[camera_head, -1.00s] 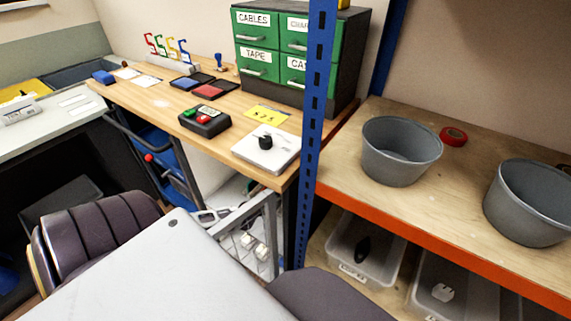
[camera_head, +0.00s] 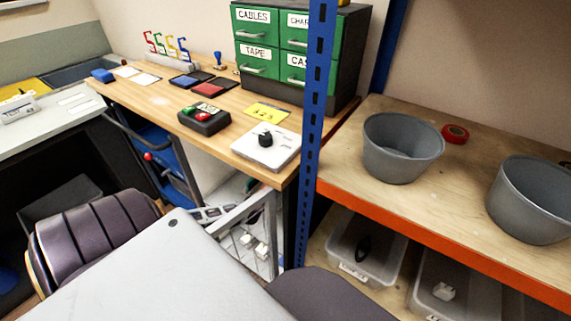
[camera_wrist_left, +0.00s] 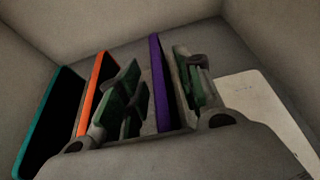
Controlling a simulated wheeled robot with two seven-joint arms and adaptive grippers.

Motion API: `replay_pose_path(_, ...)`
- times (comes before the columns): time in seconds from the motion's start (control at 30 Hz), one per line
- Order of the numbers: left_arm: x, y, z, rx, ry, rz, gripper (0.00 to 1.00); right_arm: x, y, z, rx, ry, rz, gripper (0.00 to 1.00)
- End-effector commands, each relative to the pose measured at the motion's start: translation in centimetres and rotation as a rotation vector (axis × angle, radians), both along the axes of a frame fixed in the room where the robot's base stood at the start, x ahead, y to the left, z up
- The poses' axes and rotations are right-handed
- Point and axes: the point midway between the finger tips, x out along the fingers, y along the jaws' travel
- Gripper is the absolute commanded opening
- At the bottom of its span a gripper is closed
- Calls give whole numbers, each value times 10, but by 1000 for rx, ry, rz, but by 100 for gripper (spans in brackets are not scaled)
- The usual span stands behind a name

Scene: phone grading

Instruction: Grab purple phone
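In the left wrist view, the purple phone (camera_wrist_left: 160,84) stands on edge inside a grey bin (camera_wrist_left: 262,42). My left gripper (camera_wrist_left: 157,66) reaches into the bin with its green-padded fingers apart. One finger is to the left of the purple phone and the other is to its right. A gap shows between the left finger and the phone. The lower part of the phone is hidden behind the gripper body. Neither gripper can be made out in the head view, and the purple phone is not seen there.
An orange-edged phone (camera_wrist_left: 97,82) stands just left of the left finger, with a teal-edged phone (camera_wrist_left: 48,122) beyond it. A pale flat card (camera_wrist_left: 256,112) lies at the right. The head view shows a wooden workbench (camera_head: 150,97) and two grey tubs (camera_head: 402,165) on a shelf.

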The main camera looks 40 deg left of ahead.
Motion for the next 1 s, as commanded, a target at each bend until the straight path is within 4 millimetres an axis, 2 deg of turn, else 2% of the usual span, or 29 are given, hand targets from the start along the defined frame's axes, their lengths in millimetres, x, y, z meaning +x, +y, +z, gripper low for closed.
replay_pose_path(0.03,0,0,0,0,0,0,31,0,0,0,0,-1,0,40)
replay_pose_path(0.27,0,0,0,0,0,0,1,1,0,0,-1,-1,1,40)
replay_pose_path(0.77,0,0,2,1,-1,0,0,1,0,0,-1,-1,0,40)
replay_pose_path(1.0,1,0,13,1,-2,-1,0,-2,-2,-5,-7,12,0,40)
